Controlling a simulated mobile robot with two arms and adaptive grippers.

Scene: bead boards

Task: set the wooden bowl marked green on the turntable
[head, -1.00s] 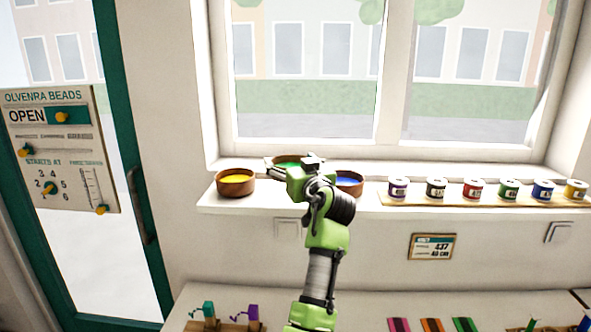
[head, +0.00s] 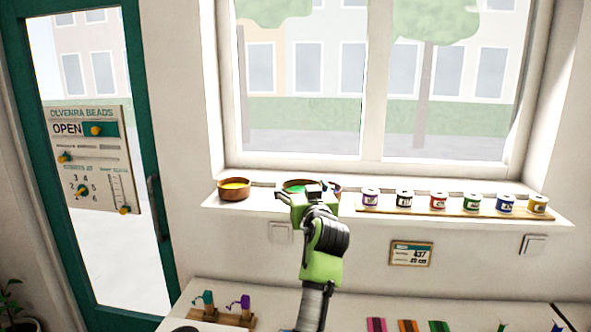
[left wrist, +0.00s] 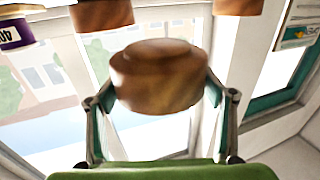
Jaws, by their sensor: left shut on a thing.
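The wooden bowl with green inside (head: 297,184) is at the window sill in the head view, partly hidden by my left gripper (head: 297,198). My left gripper is shut on this bowl. In the left wrist view the brown bowl (left wrist: 160,78) sits between the two fingers (left wrist: 160,105), blurred. Its green inside does not show there. My right gripper is not in view. I cannot make out the turntable for sure; a dark rounded edge (head: 186,329) shows at the bottom of the head view.
A bowl with yellow inside (head: 234,189) stands on the sill (head: 235,208) to the left. A bowl with blue inside (head: 336,187) is mostly hidden behind my gripper. Several labelled pots stand on a wooden board (head: 450,213) to the right. A lower counter (head: 270,300) holds bead items.

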